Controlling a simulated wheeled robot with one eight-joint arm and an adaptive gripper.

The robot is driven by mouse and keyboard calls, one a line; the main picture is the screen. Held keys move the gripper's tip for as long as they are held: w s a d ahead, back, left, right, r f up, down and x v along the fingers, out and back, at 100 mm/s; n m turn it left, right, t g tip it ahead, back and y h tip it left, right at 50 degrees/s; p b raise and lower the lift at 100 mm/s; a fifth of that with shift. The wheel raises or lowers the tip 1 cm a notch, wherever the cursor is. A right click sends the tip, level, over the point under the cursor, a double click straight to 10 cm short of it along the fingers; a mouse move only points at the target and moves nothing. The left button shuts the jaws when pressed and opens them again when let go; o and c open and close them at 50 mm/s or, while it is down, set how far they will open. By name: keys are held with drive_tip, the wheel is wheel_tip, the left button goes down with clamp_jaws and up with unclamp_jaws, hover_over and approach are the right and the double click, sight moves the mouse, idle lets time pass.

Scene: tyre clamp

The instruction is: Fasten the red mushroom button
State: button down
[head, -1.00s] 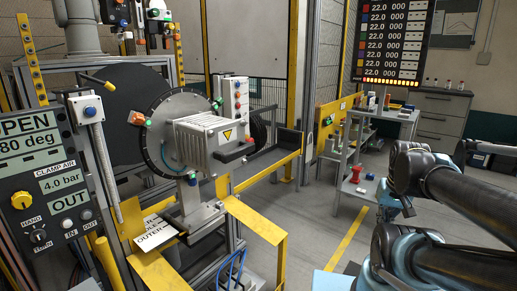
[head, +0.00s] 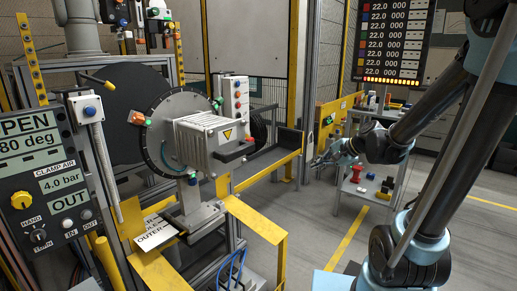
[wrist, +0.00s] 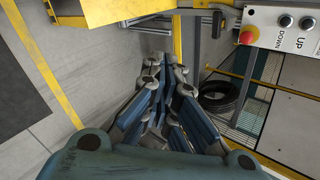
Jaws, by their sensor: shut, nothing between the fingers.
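A red mushroom button (wrist: 249,34) on a yellow base sits on a pale panel at the upper right of the wrist view, beside black UP and DOWN buttons. My gripper (wrist: 167,78) is shut and empty, left of and below this button in that picture and apart from it. In the head view my gripper (head: 318,160) is at the right of the machine, in front of the yellow post. A red knob-shaped thing (head: 357,173) stands on the trolley's lower shelf, below and right of my gripper; I cannot tell whether it is a button.
A grey trolley (head: 372,190) holds small items, and a yellow panel (head: 327,116) stands behind. The clamp machine with its round plate (head: 160,150) and yellow frame (head: 262,225) fills the middle left.

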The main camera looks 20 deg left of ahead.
drive_tip(key=w+a+f+m+t+y, duration=0.2)
drive_tip(key=w+a+m+y, duration=0.5)
drive_tip(key=w+a+m, duration=0.7)
drive_tip(key=shift+w+a+f+t+y, duration=0.3)
drive_tip(key=shift+w+a+f+y, duration=0.25)
drive_tip(key=shift+a, duration=1.3)
drive_tip(key=shift+r, duration=0.1)
drive_tip(key=x, duration=1.4)
drive_tip(key=shift+w, duration=0.1)
